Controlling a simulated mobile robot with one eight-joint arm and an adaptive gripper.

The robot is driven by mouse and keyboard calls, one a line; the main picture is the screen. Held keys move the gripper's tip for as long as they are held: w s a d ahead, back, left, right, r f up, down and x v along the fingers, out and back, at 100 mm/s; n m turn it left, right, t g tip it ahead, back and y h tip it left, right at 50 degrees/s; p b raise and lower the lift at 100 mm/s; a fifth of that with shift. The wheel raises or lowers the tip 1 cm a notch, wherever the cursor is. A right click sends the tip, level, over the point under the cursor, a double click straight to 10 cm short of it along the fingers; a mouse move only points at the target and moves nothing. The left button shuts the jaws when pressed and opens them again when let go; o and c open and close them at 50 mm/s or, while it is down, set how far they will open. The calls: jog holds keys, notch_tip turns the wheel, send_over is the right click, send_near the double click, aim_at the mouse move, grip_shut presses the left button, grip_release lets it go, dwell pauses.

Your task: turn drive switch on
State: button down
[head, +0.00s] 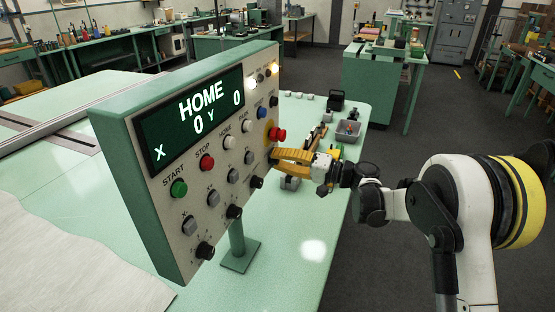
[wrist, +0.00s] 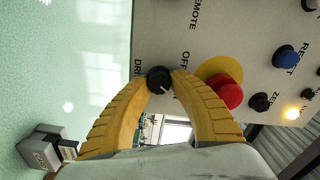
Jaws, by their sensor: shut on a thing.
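The drive switch (wrist: 159,79) is a small black knob with a white pointer line, on the pale panel face in the wrist view. Cut-off lettering "DRI" and "OFF" shows beside it. My gripper (wrist: 160,80) has its two yellow ribbed fingers closed around the knob, one tip on each side. In the head view my gripper (head: 273,156) reaches the right edge of the control panel (head: 160,210) from the right, just below the red button; its fingers hide the knob there. The panel display (head: 196,112) reads HOME, X 0, Y 0.
A red mushroom button (wrist: 229,93) on a yellow disc sits close beside my right finger. Several other buttons and black knobs fill the panel, such as the green START button (head: 179,188). A grey box (head: 290,182) and a tray (head: 348,130) stand on the green table behind.

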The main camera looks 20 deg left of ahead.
jog(key=shift+r, duration=0.1)
jog(key=c, duration=1.1)
grip_release()
jog(key=shift+o, duration=0.2)
jog(key=d, duration=1.2)
jog(key=shift+s, duration=0.45)
